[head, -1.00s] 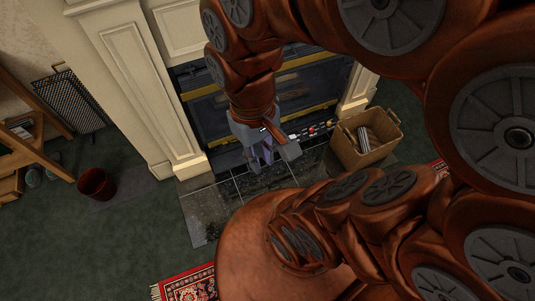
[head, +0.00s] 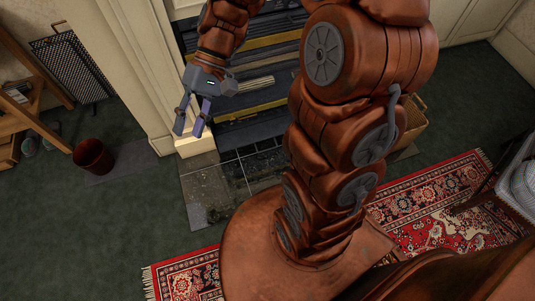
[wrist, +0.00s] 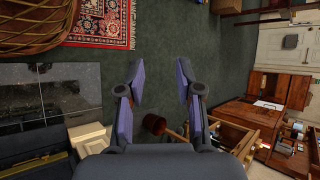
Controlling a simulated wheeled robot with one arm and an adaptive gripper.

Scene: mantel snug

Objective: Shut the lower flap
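The dark fireplace unit (head: 262,62) with brass-coloured strips is set in the cream surround, at top centre of the head view. Its lower front, a dark panel (head: 240,130) under the lower brass strip, is partly hidden by my arm. I cannot tell which part is the lower flap, or whether it is open or shut. My gripper (head: 188,132) is open and empty, left of the unit and in front of the surround's left pillar. In the wrist view, the gripper's fingers (wrist: 160,78) are apart with floor behind them. A corner of the unit (wrist: 35,160) shows at bottom left.
Dark hearth tiles (head: 225,185) lie before the unit. A red-brown bin (head: 93,157) and a black mesh screen (head: 72,68) stand left. A wicker basket (head: 413,122) is partly behind my arm at right. A patterned red rug (head: 430,205) lies in front.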

